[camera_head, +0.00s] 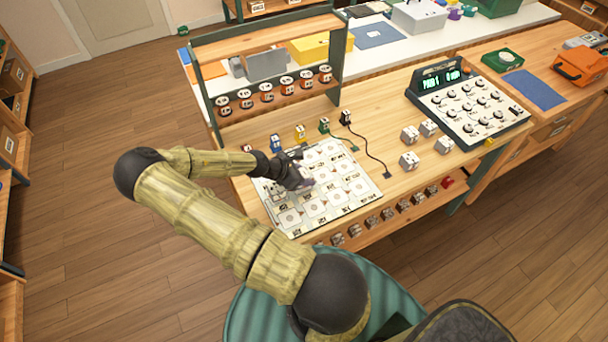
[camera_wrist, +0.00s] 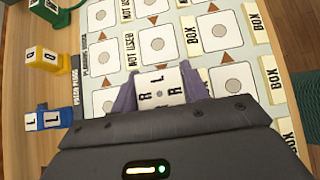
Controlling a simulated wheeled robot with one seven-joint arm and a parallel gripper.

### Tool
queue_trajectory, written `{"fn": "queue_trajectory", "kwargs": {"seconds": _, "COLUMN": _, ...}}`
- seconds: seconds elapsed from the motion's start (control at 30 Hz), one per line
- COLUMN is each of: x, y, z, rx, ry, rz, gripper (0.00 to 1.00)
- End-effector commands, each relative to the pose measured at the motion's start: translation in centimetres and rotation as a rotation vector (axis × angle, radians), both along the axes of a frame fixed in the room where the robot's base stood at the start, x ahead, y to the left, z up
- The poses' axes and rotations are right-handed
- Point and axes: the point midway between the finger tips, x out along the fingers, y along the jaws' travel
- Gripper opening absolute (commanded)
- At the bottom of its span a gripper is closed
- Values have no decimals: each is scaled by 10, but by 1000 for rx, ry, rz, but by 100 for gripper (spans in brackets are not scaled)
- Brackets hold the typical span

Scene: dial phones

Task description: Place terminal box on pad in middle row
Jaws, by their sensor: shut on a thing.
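My gripper (camera_head: 303,182) is over the left part of the white board of pads (camera_head: 368,198). In the wrist view my gripper (camera_wrist: 160,95) is shut on a white box marked with R and L letters (camera_wrist: 161,86), which I take as the terminal box. The board (camera_wrist: 229,72) carries rows of square pads with grey circles, brown arrows and labels such as BOX and NOT USED. Pads show ahead of the held box and to its side. Whether the box touches the board cannot be told. In the head view the gripper mostly hides the box.
Blue, yellow, green and black plugs (camera_head: 300,133) stand along the board's back edge, two with cables. Loose white cubes (camera_head: 409,160) lie to the right, before a dial console (camera_head: 468,107). A rack of spools (camera_head: 266,92) stands behind. More cubes line the front ledge (camera_head: 388,214).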

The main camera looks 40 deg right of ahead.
Motion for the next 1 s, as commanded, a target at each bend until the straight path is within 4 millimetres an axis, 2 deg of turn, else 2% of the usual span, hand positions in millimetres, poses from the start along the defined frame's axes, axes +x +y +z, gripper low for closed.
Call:
{"fn": "queue_trajectory", "kwargs": {"seconds": 0.63, "x": -1, "y": -1, "z": -12, "rx": 0, "ry": 1, "rz": -2, "gripper": 18}}
{"fn": "queue_trajectory", "kwargs": {"seconds": 0.67, "x": -1, "y": -1, "z": -12, "rx": 0, "ry": 1, "rz": -2, "gripper": 47}}
{"fn": "queue_trajectory", "kwargs": {"seconds": 0.77, "x": -1, "y": -1, "z": -12, "rx": 1, "ry": 1, "rz": -3, "gripper": 67}}
{"fn": "queue_trajectory", "kwargs": {"seconds": 1.0, "x": -1, "y": -1, "z": -12, "rx": 1, "ry": 1, "rz": -3, "gripper": 67}}
